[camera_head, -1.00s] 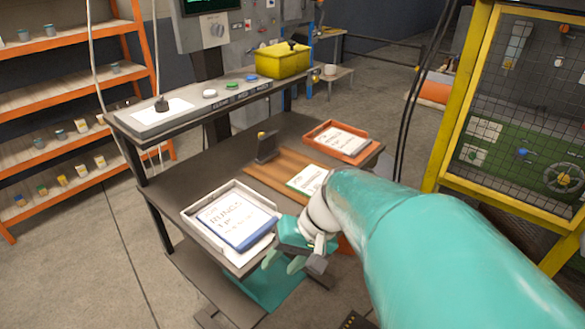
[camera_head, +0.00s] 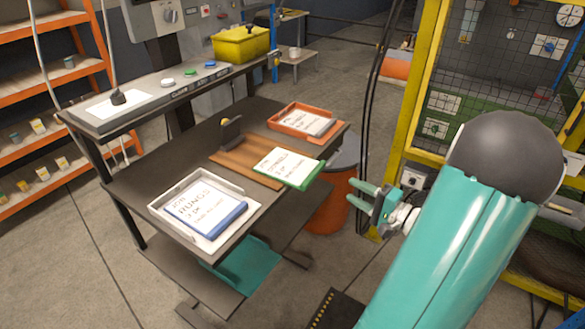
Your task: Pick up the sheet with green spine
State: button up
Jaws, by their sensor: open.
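The sheet with the green spine (camera_head: 284,164) lies on a brown wooden board (camera_head: 229,157) on the dark table. Its printed face is up, and its green edge faces right and front, at the table's right edge. My gripper (camera_head: 357,195) is open and empty, to the right of the sheet and apart from it, with its fingers pointing left toward the table. Nothing hides the sheet.
A white tray (camera_head: 156,204) at the front left of the table holds a blue-edged sheet (camera_head: 205,208). An orange tray (camera_head: 283,124) with papers is behind. An orange bin (camera_head: 331,203) stands beside the table. A yellow-framed cage (camera_head: 405,125) is at right.

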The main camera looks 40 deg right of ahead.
aim_at(317, 175)
jog(key=x, duration=0.8)
jog(key=shift+a, duration=0.1)
jog(key=x, duration=0.5)
jog(key=shift+w+a+f, duration=0.15)
jog(key=shift+a, duration=0.15)
grip_shut()
